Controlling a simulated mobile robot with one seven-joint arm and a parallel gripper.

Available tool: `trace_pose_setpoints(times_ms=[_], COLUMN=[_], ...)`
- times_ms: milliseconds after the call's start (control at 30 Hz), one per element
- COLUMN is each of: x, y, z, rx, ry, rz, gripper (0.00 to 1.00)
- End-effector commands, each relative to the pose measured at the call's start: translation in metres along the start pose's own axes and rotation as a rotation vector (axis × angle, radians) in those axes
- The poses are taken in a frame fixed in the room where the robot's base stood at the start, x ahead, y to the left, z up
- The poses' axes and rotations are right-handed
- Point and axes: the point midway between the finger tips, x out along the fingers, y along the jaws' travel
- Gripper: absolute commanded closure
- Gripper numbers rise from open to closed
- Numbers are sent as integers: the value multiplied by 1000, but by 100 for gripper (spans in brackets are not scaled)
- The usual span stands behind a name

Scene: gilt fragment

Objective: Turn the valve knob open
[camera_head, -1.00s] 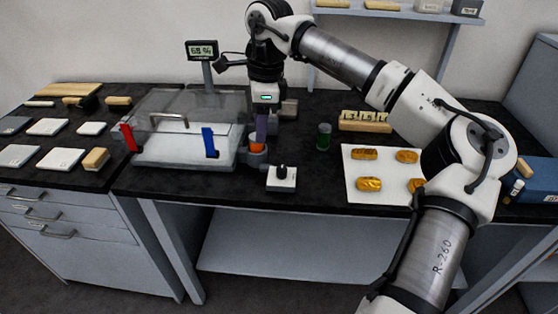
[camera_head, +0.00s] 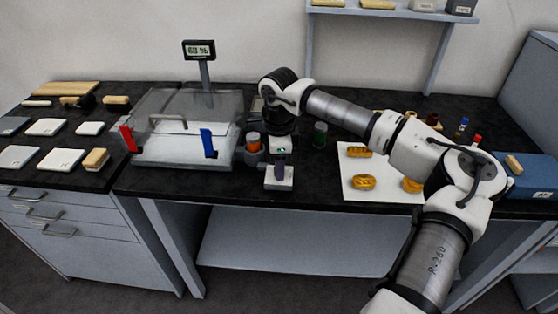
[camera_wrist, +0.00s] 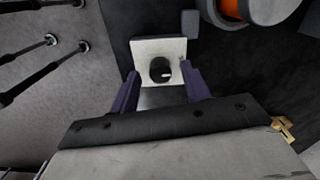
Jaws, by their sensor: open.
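The valve knob (camera_wrist: 160,69) is a small round black knob with a white mark, set on a pale square base (camera_wrist: 146,50). The base also shows in the head view (camera_head: 279,184) near the front edge of the bench, where my gripper hides the knob. My gripper (camera_wrist: 160,84) has two purple fingers, spread apart, pointing down at the base. In the wrist view the knob lies between and slightly beyond the fingertips. I cannot tell whether either finger touches it. Nothing is held.
A clear-lidded box (camera_head: 185,155) with red and blue handles stands left of the knob. A white sheet (camera_head: 372,189) with gold pieces lies right. Bare bench separates knob and sheet.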

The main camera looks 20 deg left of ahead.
Motion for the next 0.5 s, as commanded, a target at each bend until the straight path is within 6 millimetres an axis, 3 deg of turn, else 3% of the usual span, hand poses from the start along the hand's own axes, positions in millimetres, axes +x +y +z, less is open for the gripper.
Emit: trace_pose_setpoints(times_ms=[367,500], x=[6,6], y=[0,0], z=[0,0], rx=[0,0], ry=[1,0], rz=[-1,-1], gripper=[53,71])
